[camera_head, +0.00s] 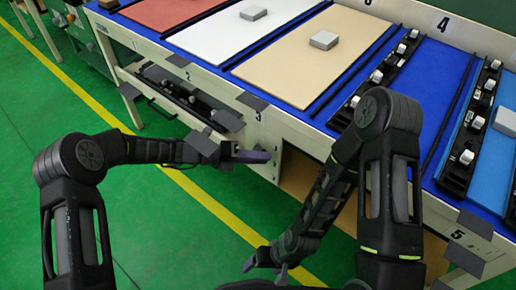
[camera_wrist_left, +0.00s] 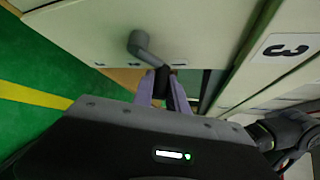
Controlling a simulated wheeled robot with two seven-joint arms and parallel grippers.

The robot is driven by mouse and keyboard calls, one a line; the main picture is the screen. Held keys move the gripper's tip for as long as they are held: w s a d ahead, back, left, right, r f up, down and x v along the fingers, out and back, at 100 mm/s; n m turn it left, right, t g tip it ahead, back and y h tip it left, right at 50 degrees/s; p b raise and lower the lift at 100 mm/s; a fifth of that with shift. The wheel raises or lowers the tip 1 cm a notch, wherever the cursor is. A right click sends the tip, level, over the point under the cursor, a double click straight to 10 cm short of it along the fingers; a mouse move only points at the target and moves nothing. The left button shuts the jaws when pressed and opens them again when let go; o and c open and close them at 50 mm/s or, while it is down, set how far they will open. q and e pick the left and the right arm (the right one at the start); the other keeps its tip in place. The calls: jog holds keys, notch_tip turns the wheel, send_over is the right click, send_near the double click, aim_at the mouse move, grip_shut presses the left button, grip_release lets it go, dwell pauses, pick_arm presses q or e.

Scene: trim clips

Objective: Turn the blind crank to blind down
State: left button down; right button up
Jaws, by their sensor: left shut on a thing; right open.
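The blind crank (camera_wrist_left: 144,50) is a bent grey handle on the cream front panel of the bench in the left wrist view. My left gripper (camera_wrist_left: 164,82) is shut on the crank's dark grip end, between its two pale purple fingers. In the head view my left gripper (camera_head: 256,156) is at the bench front, below the number 3, and the crank is mostly hidden there. My right gripper (camera_head: 280,268) is open and empty, low in front of the bench, apart from it. I cannot make out the blind itself.
The bench (camera_head: 318,141) has coloured panels with grey blocks on top and black clip strips at the right. A drawer-like shelf (camera_head: 180,98) holds dark parts at the left. An opening with a tan interior (camera_head: 297,172) lies below the bench top. The green floor (camera_head: 150,225) is clear.

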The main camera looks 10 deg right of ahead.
pick_arm(q)
jog(key=shift+s+f+m+t+y+p, duration=0.1)
jog(key=shift+f+m+t+y+p, duration=0.35)
jog(key=shift+y+p, duration=0.25)
pick_arm(e)
jog(key=shift+r, duration=1)
pick_arm(q)
jog(key=c, duration=1.3)
grip_release()
jog(key=shift+d, duration=0.1)
jog(key=shift+c, duration=0.2)
jog(key=shift+r, duration=0.1)
jog(key=p+v, duration=0.1)
jog(key=v, duration=0.6)
jog(key=shift+a, duration=0.4)
pick_arm(e)
jog(key=shift+r, duration=0.55)
pick_arm(q)
jog(key=shift+r, duration=0.1)
